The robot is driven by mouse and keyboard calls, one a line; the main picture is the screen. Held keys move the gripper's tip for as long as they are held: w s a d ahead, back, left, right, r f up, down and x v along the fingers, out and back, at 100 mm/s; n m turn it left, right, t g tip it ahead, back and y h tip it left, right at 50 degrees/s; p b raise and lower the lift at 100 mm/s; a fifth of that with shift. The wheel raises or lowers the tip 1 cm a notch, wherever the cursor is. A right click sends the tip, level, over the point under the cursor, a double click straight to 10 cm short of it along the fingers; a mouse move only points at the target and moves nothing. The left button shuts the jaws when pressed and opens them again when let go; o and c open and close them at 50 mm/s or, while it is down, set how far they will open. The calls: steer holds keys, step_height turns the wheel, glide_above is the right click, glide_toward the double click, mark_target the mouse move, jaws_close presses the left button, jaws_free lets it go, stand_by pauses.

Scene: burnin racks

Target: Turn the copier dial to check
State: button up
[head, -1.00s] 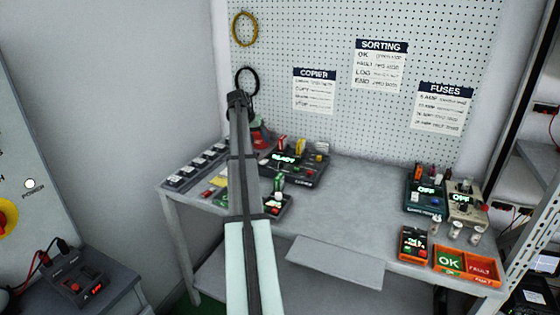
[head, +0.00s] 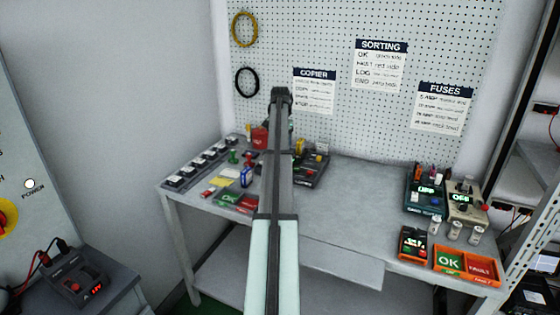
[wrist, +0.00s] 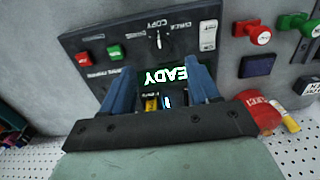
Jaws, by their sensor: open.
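The copier (head: 313,172) is a dark box at the back of the bench, partly hidden behind my arm in the head view. In the wrist view the copier panel (wrist: 100,38) appears upside down, with a lit READY display (wrist: 165,75). Its dial (wrist: 159,40) has a light pointer that seems to aim at the COPY label; the CHECK label (wrist: 181,27) is beside it. My gripper (wrist: 168,75) is open, its blue fingers on either side of the display. The dial lies beyond the fingertips, apparently apart from them. My gripper is hidden in the head view.
A red container (wrist: 258,111) is close to my gripper. The bench's middle (head: 360,195) is clear.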

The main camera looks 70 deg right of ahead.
steer(key=shift+f, duration=3.6)
steer(key=c, duration=1)
steer(key=shift+m, duration=0.3)
steer(key=m, duration=0.3)
steer(key=shift+m, duration=2.6)
